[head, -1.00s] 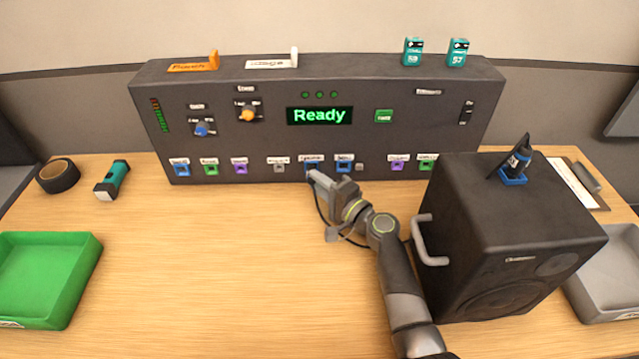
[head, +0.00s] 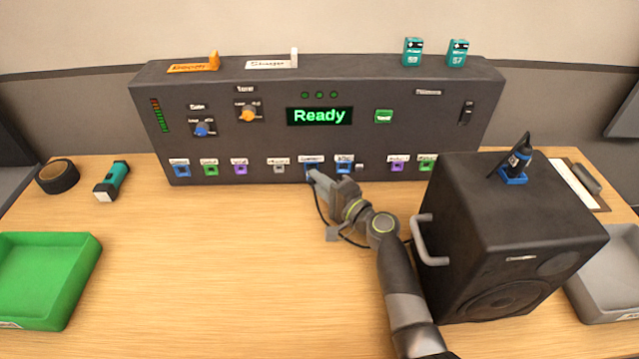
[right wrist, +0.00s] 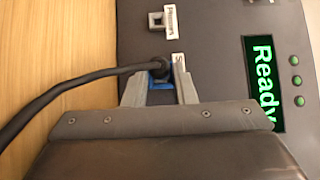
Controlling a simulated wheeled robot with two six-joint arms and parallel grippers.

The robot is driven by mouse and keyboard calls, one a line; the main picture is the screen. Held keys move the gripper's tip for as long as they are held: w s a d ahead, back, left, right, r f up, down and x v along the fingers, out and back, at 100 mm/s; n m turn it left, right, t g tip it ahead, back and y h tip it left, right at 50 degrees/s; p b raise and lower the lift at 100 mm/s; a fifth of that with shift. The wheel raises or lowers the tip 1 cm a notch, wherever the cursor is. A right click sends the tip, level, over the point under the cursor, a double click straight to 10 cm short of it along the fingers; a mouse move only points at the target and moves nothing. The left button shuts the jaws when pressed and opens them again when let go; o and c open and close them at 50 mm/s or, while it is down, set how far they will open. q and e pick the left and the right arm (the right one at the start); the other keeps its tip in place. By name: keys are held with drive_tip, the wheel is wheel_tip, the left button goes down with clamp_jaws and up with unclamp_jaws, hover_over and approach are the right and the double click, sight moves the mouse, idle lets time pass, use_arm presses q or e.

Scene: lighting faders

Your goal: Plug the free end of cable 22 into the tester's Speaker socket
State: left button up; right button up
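The tester (head: 220,135) stands at the back of the table, and its display reads "Ready". My right gripper (head: 312,175) is at a blue socket (head: 311,165) in its lower row. In the right wrist view, the label beside this socket begins with S; the rest is hidden. There my fingers (right wrist: 164,85) sit close on both sides of a blue part, at the end of a black cable (right wrist: 60,92). They look shut on the cable's plug, which is at the socket; how deep it sits is hidden. I see no cable number. My left gripper is not in view.
A black speaker box (head: 510,210) with a handle stands close to the right of my arm. A blue-based black plug (head: 517,165) stands on it. A green tray (head: 85,275) is at left, a grey tray (head: 610,290) at right. The table's middle left is clear.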

drive_tip(key=o, duration=0.5)
drive_tip(key=shift+w, duration=0.2)
drive_tip(key=shift+s, duration=0.1)
